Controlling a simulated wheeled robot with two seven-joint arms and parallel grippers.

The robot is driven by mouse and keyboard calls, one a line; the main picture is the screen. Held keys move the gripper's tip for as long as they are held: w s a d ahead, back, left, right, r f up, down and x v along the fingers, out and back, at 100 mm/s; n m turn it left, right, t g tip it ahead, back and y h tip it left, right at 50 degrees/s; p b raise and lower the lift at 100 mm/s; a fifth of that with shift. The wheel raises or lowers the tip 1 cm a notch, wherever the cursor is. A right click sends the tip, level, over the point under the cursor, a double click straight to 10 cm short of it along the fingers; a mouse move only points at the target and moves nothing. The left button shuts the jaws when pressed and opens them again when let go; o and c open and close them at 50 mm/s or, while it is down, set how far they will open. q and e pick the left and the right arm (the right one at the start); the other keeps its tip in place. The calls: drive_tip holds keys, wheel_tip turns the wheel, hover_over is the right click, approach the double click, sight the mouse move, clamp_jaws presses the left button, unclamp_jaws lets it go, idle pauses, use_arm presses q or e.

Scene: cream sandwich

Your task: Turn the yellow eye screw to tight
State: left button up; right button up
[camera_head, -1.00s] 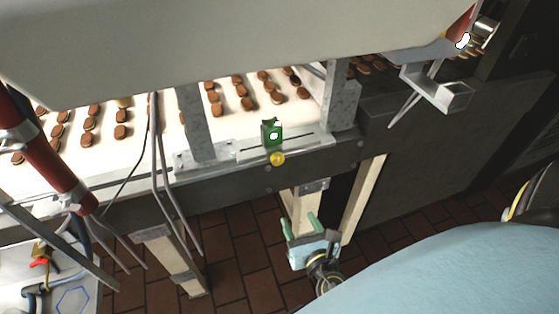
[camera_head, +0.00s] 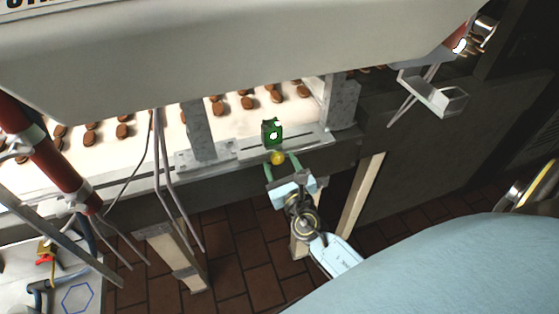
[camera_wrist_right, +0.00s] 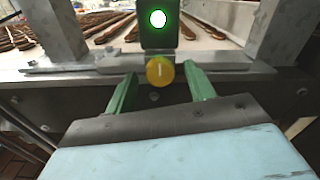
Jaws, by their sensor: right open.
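The yellow eye screw (camera_head: 278,158) sits on the conveyor's front edge, just below a small green block (camera_head: 272,132) with a lit white-green spot. In the right wrist view the yellow screw (camera_wrist_right: 160,71) shows as a round knob with a pale, nearly upright line on its face. My right gripper (camera_head: 282,164) is open, its two green fingers pointing at the screw. In the wrist view its fingertips (camera_wrist_right: 159,78) stand to the left and right of the knob, apart from it. Whether the fingertips reach the knob's depth is hard to tell. My left gripper is not in view.
A metal rail plate (camera_head: 240,150) and grey posts (camera_head: 341,103) flank the block. Brown biscuits (camera_head: 218,108) lie on the white belt behind. A large pale housing (camera_head: 240,45) overhangs the belt. Cables hang at left, and a metal bracket (camera_head: 437,92) sticks out at right.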

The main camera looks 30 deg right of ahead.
drive_tip(key=shift+w+d, duration=0.1)
drive_tip(key=shift+w, duration=0.45)
drive_tip(key=c, duration=1)
